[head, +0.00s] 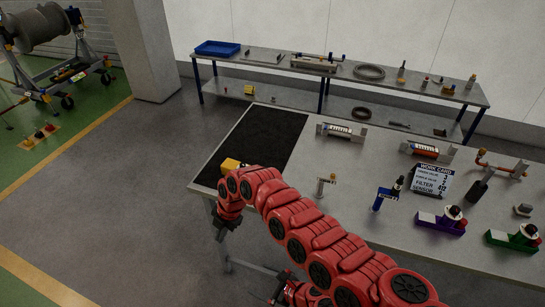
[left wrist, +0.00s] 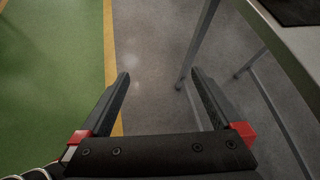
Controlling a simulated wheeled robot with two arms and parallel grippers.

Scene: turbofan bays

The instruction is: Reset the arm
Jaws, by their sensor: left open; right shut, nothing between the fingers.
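The workbench (head: 345,210) carries a black mat (head: 262,140), a work card (head: 432,180) and several parts. The bench edge (left wrist: 285,45) and legs are right of my left gripper. Grey floor (head: 130,220) is clear at left.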

